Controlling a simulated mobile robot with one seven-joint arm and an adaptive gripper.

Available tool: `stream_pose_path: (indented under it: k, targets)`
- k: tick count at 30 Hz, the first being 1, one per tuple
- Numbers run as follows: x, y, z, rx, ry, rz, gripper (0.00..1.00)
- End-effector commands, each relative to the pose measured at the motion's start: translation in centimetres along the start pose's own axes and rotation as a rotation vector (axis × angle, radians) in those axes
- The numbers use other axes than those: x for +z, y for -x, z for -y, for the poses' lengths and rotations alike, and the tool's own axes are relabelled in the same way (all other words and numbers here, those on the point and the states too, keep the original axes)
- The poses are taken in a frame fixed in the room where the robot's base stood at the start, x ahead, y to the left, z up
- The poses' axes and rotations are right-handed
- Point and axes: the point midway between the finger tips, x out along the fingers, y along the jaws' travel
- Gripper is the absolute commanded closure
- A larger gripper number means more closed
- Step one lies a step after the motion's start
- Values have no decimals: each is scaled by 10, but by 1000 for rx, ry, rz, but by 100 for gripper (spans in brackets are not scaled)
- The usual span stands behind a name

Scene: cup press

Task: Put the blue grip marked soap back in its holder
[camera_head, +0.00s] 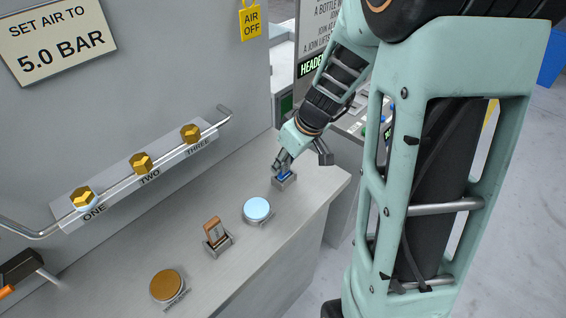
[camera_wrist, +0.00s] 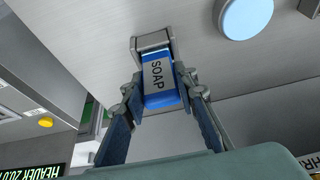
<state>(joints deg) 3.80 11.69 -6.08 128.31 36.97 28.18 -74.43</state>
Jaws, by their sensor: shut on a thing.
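The blue grip marked SOAP (camera_wrist: 158,82) is between the two fingers of my gripper (camera_wrist: 160,92) in the wrist view, with its label facing the camera. Its far end meets a grey metal holder (camera_wrist: 152,40) on the bench. I cannot tell how deep it sits in the holder. In the head view, my gripper (camera_head: 282,168) points down at the bench's far end, shut on the blue grip (camera_head: 285,176). The holder (camera_head: 290,183) shows just beneath it, and the fingers partly hide the grip.
On the grey bench (camera_head: 200,268) stand a pale blue round pad (camera_head: 257,209), a brown grip in a holder (camera_head: 213,230) and a brown round pad (camera_head: 167,285). A rail with brass knobs (camera_head: 141,162) runs along the wall. A hammer (camera_head: 22,268) lies at the left.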

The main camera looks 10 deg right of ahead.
Motion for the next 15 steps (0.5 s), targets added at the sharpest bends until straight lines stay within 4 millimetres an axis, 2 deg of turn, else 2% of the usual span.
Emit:
stream_pose_path:
  k: [8,9,13,15]
  targets:
    - [1,-3,0,0,0,0,96]
    - [1,-2,0,0,0,0,71]
    - [0,-2,0,0,0,0,57]
    - [0,-2,0,0,0,0,56]
